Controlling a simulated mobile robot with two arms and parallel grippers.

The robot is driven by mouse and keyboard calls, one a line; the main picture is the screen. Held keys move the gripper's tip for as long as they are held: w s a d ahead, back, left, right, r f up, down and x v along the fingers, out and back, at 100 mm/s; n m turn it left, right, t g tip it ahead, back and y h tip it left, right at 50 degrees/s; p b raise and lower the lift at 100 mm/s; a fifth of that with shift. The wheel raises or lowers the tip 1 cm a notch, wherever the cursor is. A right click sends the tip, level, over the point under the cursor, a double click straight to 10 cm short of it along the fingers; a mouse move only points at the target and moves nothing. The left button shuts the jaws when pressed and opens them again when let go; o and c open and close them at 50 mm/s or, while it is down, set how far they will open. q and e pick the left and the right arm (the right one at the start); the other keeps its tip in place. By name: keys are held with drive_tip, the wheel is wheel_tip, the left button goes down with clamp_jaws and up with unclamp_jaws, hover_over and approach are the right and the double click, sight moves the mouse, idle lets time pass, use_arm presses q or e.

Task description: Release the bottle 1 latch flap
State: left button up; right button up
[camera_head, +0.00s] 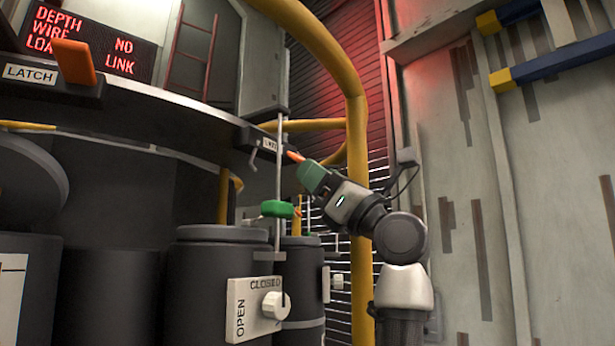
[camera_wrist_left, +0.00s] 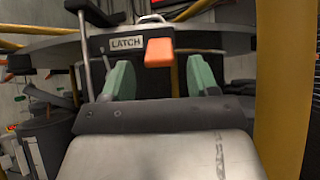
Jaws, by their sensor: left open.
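An orange latch flap (camera_wrist_left: 159,52) sits beside a LATCH label (camera_wrist_left: 126,42) on the rim of a round dark ring. My left gripper (camera_wrist_left: 161,78) is open, its green fingers apart, with the flap ahead and a little above the gap between them. Whether they touch it cannot be told. In the head view my left gripper (camera_head: 312,174) is just right of and below this flap's orange end (camera_head: 295,156). A second orange flap (camera_head: 75,61) stands tilted up by a nearer LATCH label (camera_head: 30,74). No bottle number is readable. My right gripper is not in view.
Dark bottles (camera_head: 220,270) stand below the ring (camera_head: 140,110); one has an OPEN/CLOSED plate with a white knob (camera_head: 276,305). A thin vertical rod (camera_head: 280,170) and a thick yellow pipe (camera_head: 358,150) are close to my arm. A green piece (camera_head: 277,208) sits lower by the rod.

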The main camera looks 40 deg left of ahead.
use_arm(q)
drive_tip(key=b+v, duration=0.2)
drive_tip(key=v, duration=0.4)
drive_tip(key=shift+d+f, duration=0.2)
drive_tip(key=shift+d, duration=0.1)
drive_tip(key=shift+w, duration=0.1)
